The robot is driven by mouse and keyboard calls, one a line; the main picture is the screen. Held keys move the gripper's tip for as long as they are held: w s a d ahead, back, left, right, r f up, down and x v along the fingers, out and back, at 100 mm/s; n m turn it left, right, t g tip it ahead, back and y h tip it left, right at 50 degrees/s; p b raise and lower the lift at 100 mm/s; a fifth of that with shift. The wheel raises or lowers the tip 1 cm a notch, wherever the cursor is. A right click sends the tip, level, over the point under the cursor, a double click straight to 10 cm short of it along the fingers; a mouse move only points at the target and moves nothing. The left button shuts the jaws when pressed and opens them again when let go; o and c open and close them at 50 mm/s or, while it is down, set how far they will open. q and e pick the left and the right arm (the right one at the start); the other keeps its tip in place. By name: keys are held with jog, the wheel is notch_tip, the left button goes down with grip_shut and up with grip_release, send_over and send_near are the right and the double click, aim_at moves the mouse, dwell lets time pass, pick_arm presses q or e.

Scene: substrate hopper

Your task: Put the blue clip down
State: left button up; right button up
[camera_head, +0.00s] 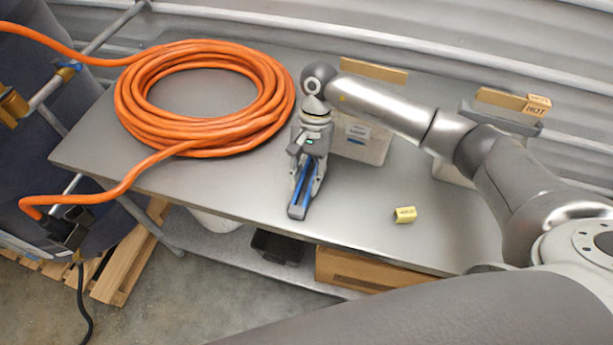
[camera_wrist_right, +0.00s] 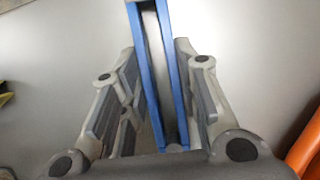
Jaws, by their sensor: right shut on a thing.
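The blue clip (camera_head: 301,191) is a long narrow piece with blue sides and a grey middle. It is in my right gripper (camera_head: 307,176), over the metal table (camera_head: 250,190), just right of the orange hose coil. In the right wrist view the clip (camera_wrist_right: 166,70) runs up between the two fingers of my right gripper (camera_wrist_right: 155,85), which is shut on it. The right finger is close against the clip; a gap shows on the left side. I cannot tell whether the clip touches the table top. My left gripper is not in view.
A coiled orange hose (camera_head: 135,110) lies on the table's left. A small yellow block (camera_head: 404,215) sits right of the clip. Pale bins (camera_head: 362,143) stand at the back. Bare table lies between clip and yellow block. A cardboard box (camera_head: 350,268) is below.

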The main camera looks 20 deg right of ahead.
jog(key=shift+f+b, duration=0.35)
jog(key=shift+b, duration=0.1)
jog(key=o, duration=1)
jog(key=shift+r, duration=0.1)
jog(key=shift+r+p, duration=0.65)
jog(key=shift+p, duration=0.4)
jog(key=shift+w+r+b, duration=0.25)
jog(key=shift+b, duration=0.05)
jog(key=b+v, duration=0.4)
jog(key=v, duration=0.7)
jog(key=shift+s+d+r, duration=0.1)
jog(key=shift+r, duration=0.05)
